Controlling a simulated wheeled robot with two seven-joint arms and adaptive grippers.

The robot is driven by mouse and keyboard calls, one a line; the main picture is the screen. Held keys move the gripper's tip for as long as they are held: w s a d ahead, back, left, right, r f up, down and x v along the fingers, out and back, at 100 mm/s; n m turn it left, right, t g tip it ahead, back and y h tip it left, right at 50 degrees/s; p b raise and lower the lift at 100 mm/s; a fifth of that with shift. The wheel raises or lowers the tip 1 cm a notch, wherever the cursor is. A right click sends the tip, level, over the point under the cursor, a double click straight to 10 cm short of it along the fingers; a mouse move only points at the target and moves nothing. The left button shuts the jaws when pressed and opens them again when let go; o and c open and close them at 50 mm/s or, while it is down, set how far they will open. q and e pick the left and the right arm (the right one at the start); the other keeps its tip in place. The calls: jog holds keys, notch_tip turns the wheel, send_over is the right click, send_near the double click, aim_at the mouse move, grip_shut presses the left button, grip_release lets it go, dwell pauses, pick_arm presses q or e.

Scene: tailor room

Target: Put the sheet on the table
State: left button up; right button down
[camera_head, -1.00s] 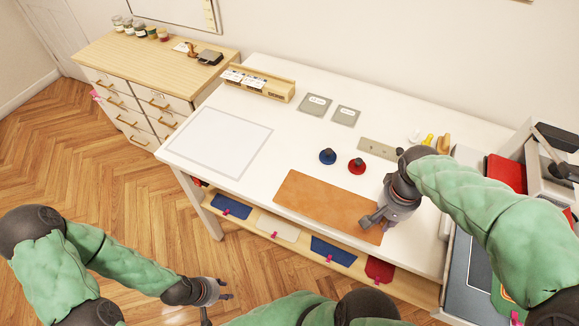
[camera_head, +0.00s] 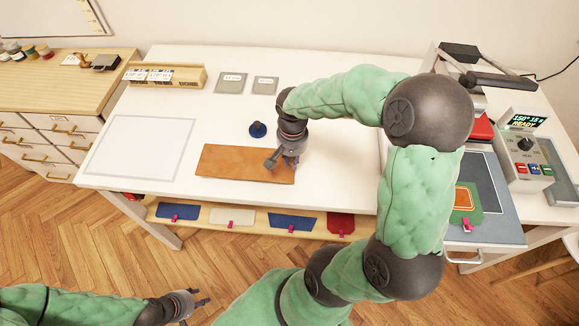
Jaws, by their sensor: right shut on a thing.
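A flat orange-brown sheet (camera_head: 235,163) lies on the white table (camera_head: 335,205), close to its front edge. My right gripper (camera_head: 282,162) is at the sheet's right end, pointing down, and is shut on it; the exact grip is partly hidden by the fingers. My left gripper (camera_head: 201,298) is low in front of the table, above the floor, with its fingers apart and empty.
A blue-knobbed stamp (camera_head: 258,130) stands just behind the sheet. A pale outlined rectangle (camera_head: 138,150) marks the table's left. Coloured pieces, one a red pouch (camera_head: 341,223), lie on the shelf below.

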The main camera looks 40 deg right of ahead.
aim_at(290, 165)
jog(key=shift+w+f, duration=0.3)
jog(key=shift+f, duration=0.1)
jog(key=shift+w+f+b, duration=0.2)
jog(key=shift+f+b, duration=0.4)
jog(key=shift+f, duration=1.2)
jog(key=shift+f, duration=0.1)
jog(key=c, duration=1.2)
grip_release()
jog(key=shift+r, duration=0.25)
notch_tip(290, 165, up, 12)
jog(key=p, duration=0.3)
